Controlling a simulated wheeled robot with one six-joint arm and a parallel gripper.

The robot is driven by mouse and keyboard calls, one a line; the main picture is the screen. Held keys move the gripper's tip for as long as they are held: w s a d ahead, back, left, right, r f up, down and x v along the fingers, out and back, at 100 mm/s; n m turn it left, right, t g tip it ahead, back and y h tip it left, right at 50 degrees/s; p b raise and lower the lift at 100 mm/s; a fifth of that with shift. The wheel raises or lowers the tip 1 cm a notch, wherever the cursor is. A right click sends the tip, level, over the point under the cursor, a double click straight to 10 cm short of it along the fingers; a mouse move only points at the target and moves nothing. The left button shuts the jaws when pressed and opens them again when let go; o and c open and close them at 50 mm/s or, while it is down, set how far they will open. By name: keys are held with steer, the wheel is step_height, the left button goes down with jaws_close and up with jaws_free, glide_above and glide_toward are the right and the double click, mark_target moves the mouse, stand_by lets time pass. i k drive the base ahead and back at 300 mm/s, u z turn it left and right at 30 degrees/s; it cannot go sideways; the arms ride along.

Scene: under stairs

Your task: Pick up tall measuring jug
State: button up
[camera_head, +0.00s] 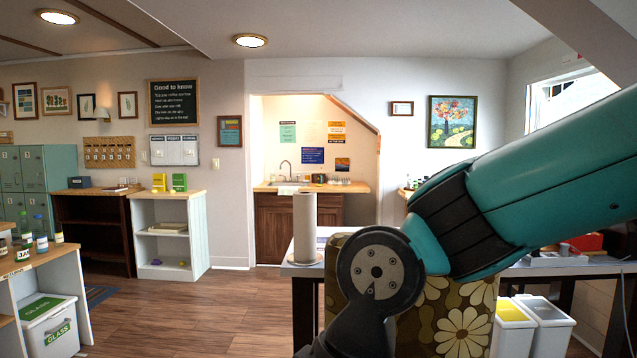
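I cannot make out a tall measuring jug in the head view. My arm's teal link and dark joint fill the right and lower middle of the view and hide much of the near table (300,270). My gripper is not in view, so I cannot tell whether it is open or shut.
A paper towel roll (304,226) stands upright on the table's left end. A flowered brown panel (465,325) is behind my arm. The alcove counter (345,187) carries small items. White shelves (170,235) stand left; open wooden floor (185,315) lies between.

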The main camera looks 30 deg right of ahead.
mark_target(318, 178)
steer(key=u, duration=0.35)
steer(key=k, duration=0.45)
steer(key=u, duration=0.65)
steer(key=i, duration=2.5)
steer(key=z, duration=0.65)
steer(key=i, duration=1.3)
steer(key=z, duration=1.35)
steer(key=i, duration=1.8)
steer(key=z, duration=0.3)
steer(key=i, duration=3.95)
steer(key=u, duration=0.2)
